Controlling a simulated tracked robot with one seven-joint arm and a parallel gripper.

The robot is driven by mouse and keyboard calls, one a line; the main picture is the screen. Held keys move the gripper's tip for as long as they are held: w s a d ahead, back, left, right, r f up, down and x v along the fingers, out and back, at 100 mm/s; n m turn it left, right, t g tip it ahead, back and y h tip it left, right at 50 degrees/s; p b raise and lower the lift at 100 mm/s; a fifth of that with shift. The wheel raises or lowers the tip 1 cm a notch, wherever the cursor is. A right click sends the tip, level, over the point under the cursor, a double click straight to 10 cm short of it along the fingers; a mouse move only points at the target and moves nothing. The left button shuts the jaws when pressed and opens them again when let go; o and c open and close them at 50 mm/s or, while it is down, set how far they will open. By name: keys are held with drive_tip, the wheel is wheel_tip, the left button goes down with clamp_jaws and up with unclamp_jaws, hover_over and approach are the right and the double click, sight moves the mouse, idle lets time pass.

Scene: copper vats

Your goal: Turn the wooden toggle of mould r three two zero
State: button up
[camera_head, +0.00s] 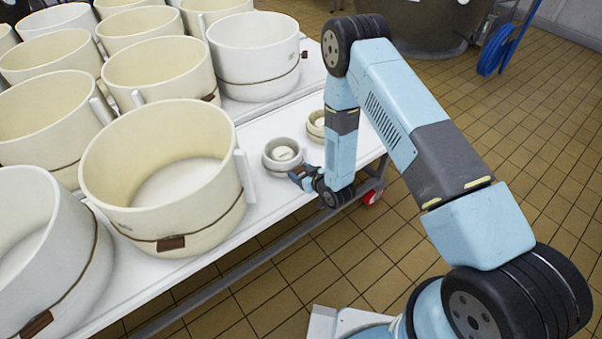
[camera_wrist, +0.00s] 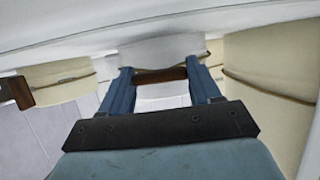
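My gripper (camera_head: 303,178) is low over the table's front edge, just right of a small round bowl (camera_head: 273,165). In the wrist view its two blue fingers (camera_wrist: 162,72) are spread wide with a gap between them. A dark brown wooden toggle (camera_wrist: 165,75) on a cord shows between the fingertips, against a pale mould (camera_wrist: 160,50). I see no hold on it, and I cannot tell how far beyond the tips it is. No number is readable, so I cannot tell which mould is r three two zero.
Several cream moulds with cords crowd the white table (camera_head: 265,195); a large one (camera_head: 162,225) with a brown toggle (camera_head: 171,243) stands left of my gripper. A second small bowl (camera_head: 317,124) sits behind. In the wrist view, another toggle (camera_wrist: 17,92) is at left.

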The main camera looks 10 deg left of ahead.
drive_tip(key=shift+o, duration=0.8)
drive_tip(key=v, duration=1.4)
drive_tip(key=shift+f, duration=0.15)
drive_tip(key=w+d+r+h, duration=0.2)
drive_tip(key=w+r, duration=0.5)
drive_tip(key=r, duration=0.1)
drive_tip(key=w+d+r+m+h, duration=0.25)
drive_tip(key=d+r, duration=0.45)
drive_tip(key=r, duration=0.5)
drive_tip(key=w+d+r+m+h, duration=0.25)
drive_tip(key=d+r, duration=0.45)
drive_tip(key=r, duration=0.5)
drive_tip(key=s+d+r+m+h, duration=0.3)
drive_tip(key=s+d+r, duration=0.6)
drive_tip(key=s+r, duration=0.4)
drive_tip(key=s+d+r+m+g, duration=0.1)
drive_tip(key=s+d+r, duration=0.1)
drive_tip(key=s, duration=0.6)
drive_tip(key=s+d+r+m+g, duration=0.1)
drive_tip(key=s+d+r, duration=0.1)
drive_tip(key=s+r, duration=0.3)
drive_tip(key=s, duration=0.3)
drive_tip(key=shift+s+d+r+g, duration=0.15)
drive_tip(key=shift+d+r+g, duration=0.15)
drive_tip(key=shift+r+g, duration=0.1)
